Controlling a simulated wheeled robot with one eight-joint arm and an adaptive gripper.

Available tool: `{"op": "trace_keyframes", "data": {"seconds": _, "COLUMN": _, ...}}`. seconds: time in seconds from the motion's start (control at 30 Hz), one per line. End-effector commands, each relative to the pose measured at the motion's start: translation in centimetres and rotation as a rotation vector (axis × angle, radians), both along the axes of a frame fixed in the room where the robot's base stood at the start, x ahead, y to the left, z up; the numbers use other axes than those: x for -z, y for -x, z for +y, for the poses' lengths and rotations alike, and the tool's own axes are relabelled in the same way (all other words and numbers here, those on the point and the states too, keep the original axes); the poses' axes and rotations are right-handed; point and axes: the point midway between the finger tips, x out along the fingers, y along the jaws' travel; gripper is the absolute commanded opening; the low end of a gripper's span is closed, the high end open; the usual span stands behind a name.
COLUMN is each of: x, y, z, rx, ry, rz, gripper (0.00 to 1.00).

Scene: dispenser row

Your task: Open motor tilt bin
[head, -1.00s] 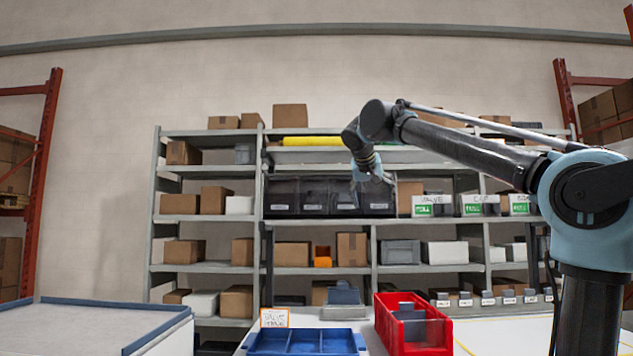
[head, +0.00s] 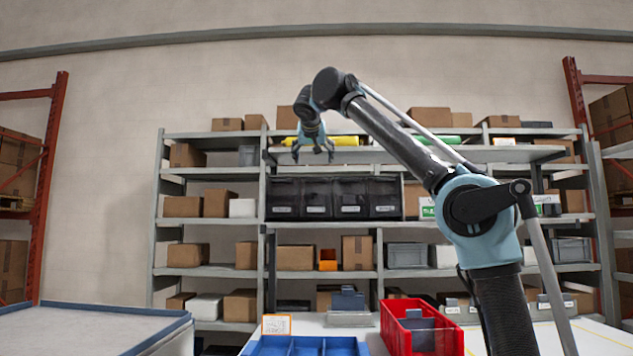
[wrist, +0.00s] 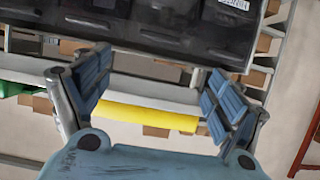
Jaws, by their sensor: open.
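A row of several dark tilt bins (head: 333,198) stands on the middle shelf of the grey rack, each with a small pale label too small to read, so I cannot tell which one is for motors. Their fronts look closed. My gripper (head: 313,154) is open and empty, and in the head view it appears above the left part of the row, pointing down. In the wrist view my gripper's two padded fingers (wrist: 157,70) are spread wide with nothing between them. The dark bins (wrist: 150,28) fill the top of that view, apart from the fingers.
A shelf board (head: 430,155) runs above the bins, with a yellow roll (head: 345,141) on it. Cardboard boxes sit around the bins. A red bin (head: 393,325) and a blue divided tray (head: 300,347) stand on the table in front. A blue-edged table (head: 90,325) is at left.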

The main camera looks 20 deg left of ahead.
Motion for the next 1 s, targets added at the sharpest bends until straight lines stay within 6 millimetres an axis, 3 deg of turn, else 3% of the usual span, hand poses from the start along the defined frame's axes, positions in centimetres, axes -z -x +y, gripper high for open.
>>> {"op": "trace_keyframes", "data": {"seconds": 0.6, "x": 4.1, "y": -9.8, "z": 2.0, "rx": 0.004, "ry": 0.000, "rz": 0.000, "gripper": 0.87}}
{"op": "trace_keyframes", "data": {"seconds": 1.0, "x": 5.1, "y": -12.1, "z": 2.6, "rx": 0.003, "ry": 0.000, "rz": 0.000, "gripper": 0.87}}
